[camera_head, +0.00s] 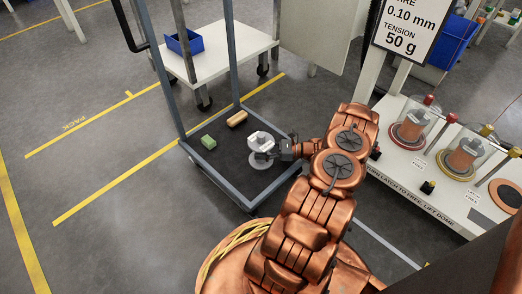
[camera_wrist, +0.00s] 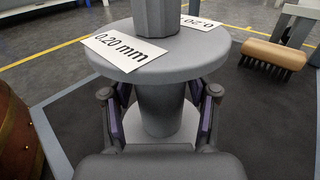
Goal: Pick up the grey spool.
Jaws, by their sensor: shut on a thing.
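The grey spool (camera_wrist: 160,105) stands upright in the wrist view, with a round upper flange, a narrower core and a wide lower flange. White labels on top read "0.20 mm", and a grey post rises from its middle. My gripper (camera_wrist: 161,118) has one finger on each side of the core, below the upper flange, and is shut on it. In the head view the spool (camera_head: 260,141) is at the end of my arm, over the dark deck of a cart, with my gripper (camera_head: 267,154) at its right side. I cannot tell whether its base touches the deck.
On the cart deck (camera_head: 225,165) lie a green block (camera_head: 208,142) and a wooden brush (camera_head: 237,119), left of and behind the spool. Grey cart posts rise around the deck. A white bench (camera_head: 415,180) with domed spools stands at right. A blue bin (camera_head: 185,42) sits on a table behind.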

